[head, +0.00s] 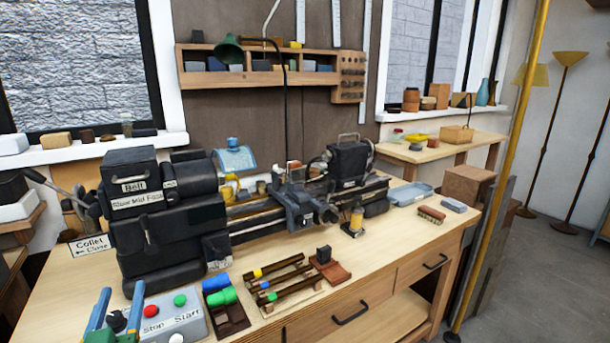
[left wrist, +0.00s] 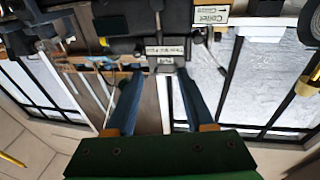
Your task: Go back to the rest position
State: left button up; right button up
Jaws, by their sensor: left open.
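My left gripper (head: 120,290) shows at the lower left of the head view, near the front left of the bench. Its two blue fingers stand apart with nothing between them. In the left wrist view the same gripper (left wrist: 159,75) has its blue fingers spread, with the dark lathe beyond them and the picture upside down. The grey box with Stop and Start buttons (head: 172,319) is just right of the gripper. My right gripper is not in view.
The black lathe (head: 170,232) spans the wooden bench (head: 375,262). Green and blue pieces (head: 220,292), wooden racks (head: 283,283) and a brush (head: 431,214) lie along its front. A yellow pole (head: 512,150) stands at the right.

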pick_arm(q)
jog(key=w+d+f+m+g+h, duration=0.1)
jog(key=d+f+g+h, duration=0.1)
jog(key=f, duration=0.6)
jog(key=w+d+f+m+g+h, duration=0.1)
jog(key=w+d+f, duration=0.1)
jog(key=f, duration=0.5)
jog(key=s+d+f+m+g+h, duration=0.1)
jog(key=s+d+f+g, duration=0.15)
jog(key=f, duration=0.45)
jog(key=s+d+f+g+h, duration=0.1)
jog(key=s+d+f, duration=0.15)
jog(key=f, duration=0.45)
jog(key=s+d+f+m+g+h, duration=0.15)
jog(key=s+f, duration=0.25)
jog(key=f, duration=0.4)
jog(key=s+f+g, duration=0.3)
jog(key=s+f, duration=0.2)
jog(key=s, duration=0.5)
jog(key=s+d+f+m+g, duration=0.1)
jog(key=s+f+g, duration=0.2)
jog(key=s+f, duration=0.3)
jog(key=s+f+m+g, duration=0.1)
jog(key=s+f+g, duration=0.2)
jog(key=s, duration=1.1)
notch_tip(320, 180, down, 3)
jog(key=shift+s+d+r, duration=0.15)
jog(key=shift+s, duration=0.05)
